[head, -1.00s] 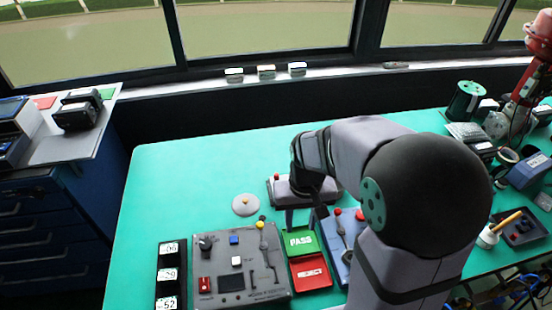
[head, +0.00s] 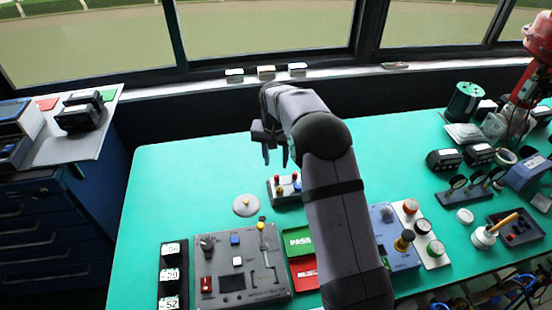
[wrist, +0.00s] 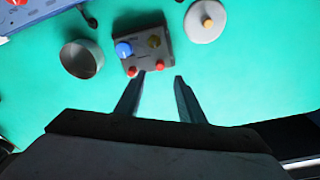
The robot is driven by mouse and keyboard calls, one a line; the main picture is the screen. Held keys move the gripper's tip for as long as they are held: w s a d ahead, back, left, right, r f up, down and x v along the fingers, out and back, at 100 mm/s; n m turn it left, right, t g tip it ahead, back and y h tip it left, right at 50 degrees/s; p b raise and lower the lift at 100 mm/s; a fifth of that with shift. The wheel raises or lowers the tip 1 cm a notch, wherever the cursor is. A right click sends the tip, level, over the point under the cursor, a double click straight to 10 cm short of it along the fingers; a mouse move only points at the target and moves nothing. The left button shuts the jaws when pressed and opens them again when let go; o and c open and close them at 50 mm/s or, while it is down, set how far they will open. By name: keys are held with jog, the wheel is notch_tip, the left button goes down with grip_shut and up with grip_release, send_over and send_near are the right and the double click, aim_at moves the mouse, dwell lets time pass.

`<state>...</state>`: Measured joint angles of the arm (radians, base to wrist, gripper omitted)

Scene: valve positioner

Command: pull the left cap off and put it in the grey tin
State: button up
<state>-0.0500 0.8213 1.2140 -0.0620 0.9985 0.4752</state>
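A small dark block (head: 285,197) stands on the green bench.
A pale disc with an orange knob (head: 245,206) lies left of the block. A grey control panel (head: 238,270), a green PASS plate (head: 297,240) and a red REJECT plate (head: 304,272) are nearer. The bench's far left is clear.

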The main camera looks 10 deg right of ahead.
aim_at(277, 175)
jog(key=shift+f, duration=0.1)
jog(key=shift+w+d+f+p, duration=0.15)
jog(key=shift+f+p, duration=0.45)
jog(key=shift+f, duration=1.15)
jog(key=shift+w+d+f+p, duration=0.1)
jog(key=shift+w+f+p, duration=0.3)
jog(key=shift+f, duration=1.35)
jog(key=shift+s, duration=0.15)
grip_shut()
